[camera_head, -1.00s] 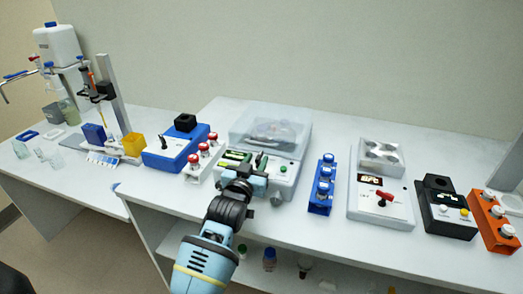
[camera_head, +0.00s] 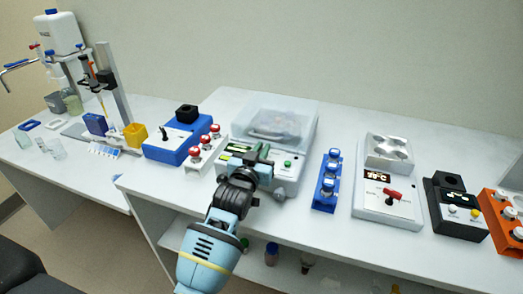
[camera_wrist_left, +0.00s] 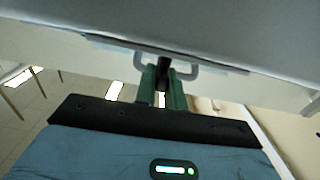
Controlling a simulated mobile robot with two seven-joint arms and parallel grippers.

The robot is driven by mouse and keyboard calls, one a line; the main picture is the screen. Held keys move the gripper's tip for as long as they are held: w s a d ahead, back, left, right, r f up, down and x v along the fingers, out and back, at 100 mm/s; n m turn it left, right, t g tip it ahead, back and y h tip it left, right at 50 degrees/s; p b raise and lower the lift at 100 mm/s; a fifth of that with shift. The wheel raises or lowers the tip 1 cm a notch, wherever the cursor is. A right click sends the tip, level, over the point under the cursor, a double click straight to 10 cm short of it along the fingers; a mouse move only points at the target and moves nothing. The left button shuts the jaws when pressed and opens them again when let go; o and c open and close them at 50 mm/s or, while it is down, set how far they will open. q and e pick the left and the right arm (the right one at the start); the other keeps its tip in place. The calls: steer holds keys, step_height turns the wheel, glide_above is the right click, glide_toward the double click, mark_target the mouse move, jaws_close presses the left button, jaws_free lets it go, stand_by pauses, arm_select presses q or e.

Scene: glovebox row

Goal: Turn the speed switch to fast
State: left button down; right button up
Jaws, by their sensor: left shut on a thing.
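A white bench machine with a clear lid (camera_head: 275,122) stands at the middle of the bench. A green indicator (camera_head: 288,163) shows on its front panel. My left gripper (camera_head: 262,156) is at this panel and covers part of it. My right gripper is not in view.
Left of the machine are red-capped vials (camera_head: 195,152) and a blue device with a black lever (camera_head: 178,140). Right are a blue vial rack (camera_head: 326,190), a white device with a red switch (camera_head: 372,205) and a black device (camera_head: 453,212). A shelf with bottles lies below.

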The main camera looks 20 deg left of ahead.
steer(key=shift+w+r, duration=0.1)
arm_select(q)
steer(key=shift+a+r+m+h+p, duration=0.15)
steer(key=shift+m+h+p, duration=0.2)
steer(key=shift+m+h, duration=0.7)
steer(key=shift+a+f+m+g+h, duration=0.1)
steer(key=shift+m+g+h, duration=0.1)
steer(key=shift+h, duration=0.3)
steer(key=shift+f+m+g+h, duration=0.1)
steer(key=shift+m+h, duration=0.05)
steer(key=shift+h, duration=0.3)
steer(key=shift+f+h, duration=0.1)
steer(key=shift+h, duration=0.4)
steer(key=shift+w+f+m+g+h+b, duration=0.1)
steer(key=shift+m+g+h+b, duration=0.7)
steer(key=shift+m+h+b, duration=0.5)
steer(key=shift+h, duration=0.5)
steer(key=shift+m+g+b, duration=0.3)
steer(key=shift+b, duration=0.05)
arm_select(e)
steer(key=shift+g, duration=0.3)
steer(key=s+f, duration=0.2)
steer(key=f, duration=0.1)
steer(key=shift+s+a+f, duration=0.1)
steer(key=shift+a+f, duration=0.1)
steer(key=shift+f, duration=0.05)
arm_select(q)
steer(key=shift+r+h, duration=0.2)
steer(key=shift+h, duration=0.1)
